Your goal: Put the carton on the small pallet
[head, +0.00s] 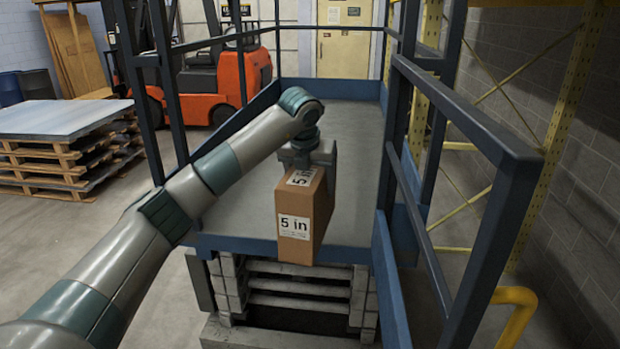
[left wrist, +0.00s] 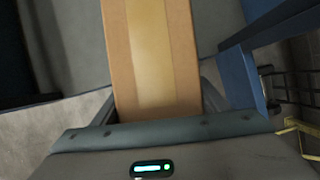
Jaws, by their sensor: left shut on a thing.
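A brown carton (head: 302,218) with white "5 in" labels hangs upright in my left gripper (head: 308,160), in front of and above the near end of the lift platform. The gripper is shut on the carton's top. In the left wrist view, the carton (left wrist: 152,55), with a paler tape strip, runs up from between the fingers of the left gripper (left wrist: 158,112). I see no pallet that is clearly the small one. A stack of wooden pallets (head: 60,165) with a grey-blue sheet on top stands at the far left. My right gripper is not in view.
The lift platform (head: 345,125) has a grey deck, blue edges and tall rails. An open gate-like rail (head: 465,115) stands close at right. Steps (head: 298,285) lie below the platform's near edge. An orange forklift (head: 205,85) stands behind, and yellow racking (head: 565,105) at right.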

